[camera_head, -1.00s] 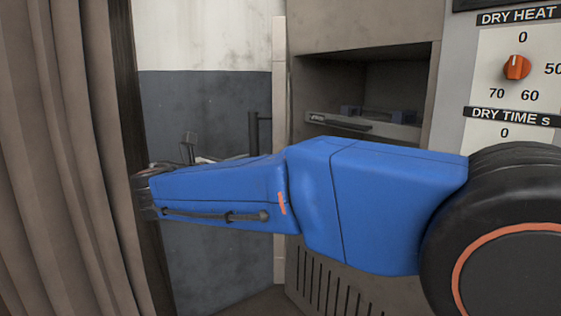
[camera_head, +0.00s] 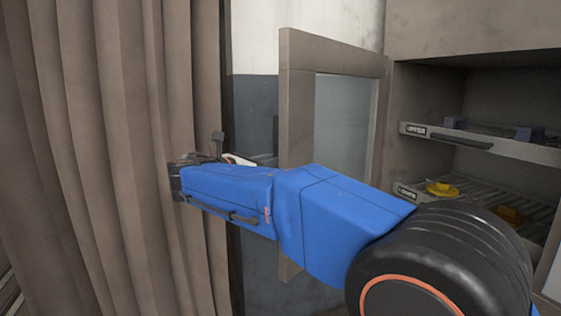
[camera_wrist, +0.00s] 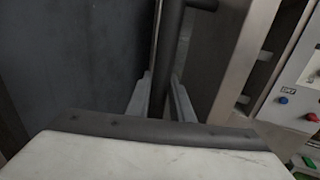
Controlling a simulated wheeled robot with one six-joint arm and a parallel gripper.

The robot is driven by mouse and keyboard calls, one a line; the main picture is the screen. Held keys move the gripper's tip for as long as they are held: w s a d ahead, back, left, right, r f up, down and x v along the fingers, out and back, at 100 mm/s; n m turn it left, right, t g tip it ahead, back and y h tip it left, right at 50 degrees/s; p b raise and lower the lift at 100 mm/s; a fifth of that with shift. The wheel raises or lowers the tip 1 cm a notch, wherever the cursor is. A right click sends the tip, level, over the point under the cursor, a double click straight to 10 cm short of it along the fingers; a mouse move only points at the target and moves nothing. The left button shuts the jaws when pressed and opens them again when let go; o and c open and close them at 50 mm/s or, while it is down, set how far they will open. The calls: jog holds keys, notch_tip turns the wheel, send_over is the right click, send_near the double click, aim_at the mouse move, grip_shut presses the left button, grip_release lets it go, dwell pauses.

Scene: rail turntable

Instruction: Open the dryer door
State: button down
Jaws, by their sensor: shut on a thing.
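The dryer door (camera_head: 298,120) stands swung open in the head view, a brown frame around a glass pane (camera_head: 345,125). Behind it, the dryer opening (camera_head: 465,90) is uncovered. In the wrist view my gripper (camera_wrist: 162,88) is shut on a dark bar handle (camera_wrist: 170,45), which runs between its two fingers. In the head view my blue arm covers the lower part of the door, and the grip on the handle is hidden.
Inside the dryer are an upper rack (camera_head: 480,142) and a lower rack (camera_head: 470,190) carrying a yellow piece (camera_head: 443,188) and an orange piece (camera_head: 512,214). A brown curtain (camera_head: 100,120) hangs close to my wrist on the left. A button panel (camera_wrist: 298,90) shows in the wrist view.

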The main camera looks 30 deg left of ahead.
dwell(0.3)
jog(key=c, duration=1.8)
grip_release()
jog(key=shift+c, duration=0.2)
jog(key=v, duration=1.7)
jog(key=shift+s, duration=0.2)
jog(key=shift+a, duration=0.1)
